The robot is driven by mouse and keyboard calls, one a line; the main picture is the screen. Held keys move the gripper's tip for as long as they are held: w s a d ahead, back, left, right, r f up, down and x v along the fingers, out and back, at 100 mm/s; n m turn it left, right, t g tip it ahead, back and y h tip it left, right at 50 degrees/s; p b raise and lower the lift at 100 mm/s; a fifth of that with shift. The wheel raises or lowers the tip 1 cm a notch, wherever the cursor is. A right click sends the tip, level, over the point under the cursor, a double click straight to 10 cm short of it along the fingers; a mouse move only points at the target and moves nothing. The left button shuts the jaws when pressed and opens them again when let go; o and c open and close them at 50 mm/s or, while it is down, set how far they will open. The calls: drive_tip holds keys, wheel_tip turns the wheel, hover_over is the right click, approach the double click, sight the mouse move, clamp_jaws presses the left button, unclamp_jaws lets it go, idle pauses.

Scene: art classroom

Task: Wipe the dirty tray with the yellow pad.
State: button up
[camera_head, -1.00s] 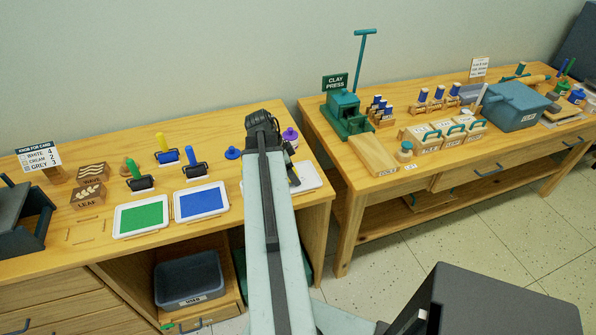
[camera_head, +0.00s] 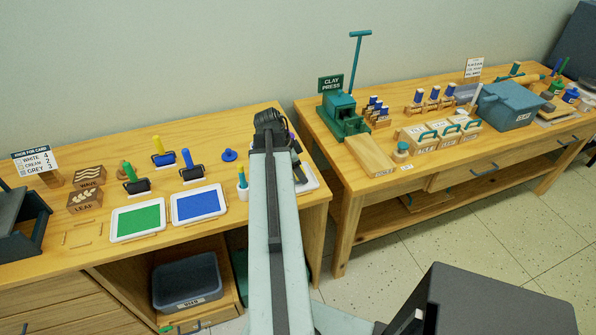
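Two white-rimmed trays lie on the left table: one with a green surface (camera_head: 138,219) and one with a blue surface (camera_head: 199,204). A third white tray (camera_head: 309,181) is mostly hidden behind my arm, so I cannot tell whether it is dirty. I cannot make out a yellow pad. My arm reaches over the table in front of this third tray. A dark part, perhaps of my gripper (camera_head: 299,172), shows at the arm's right side over the tray. The fingers are not clear, nor whether they hold anything.
A small teal-and-white item (camera_head: 242,183) is close left of my arm. A gap separates the right table, with its clay press (camera_head: 341,117). A grey bin (camera_head: 187,282) sits below.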

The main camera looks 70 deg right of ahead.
drive_tip(key=shift+r+p, duration=2.55)
drive_tip(key=shift+r, duration=0.3)
wheel_tip(320, 180, up, 3)
drive_tip(key=p, duration=0.3)
drive_tip(key=shift+r, duration=0.15)
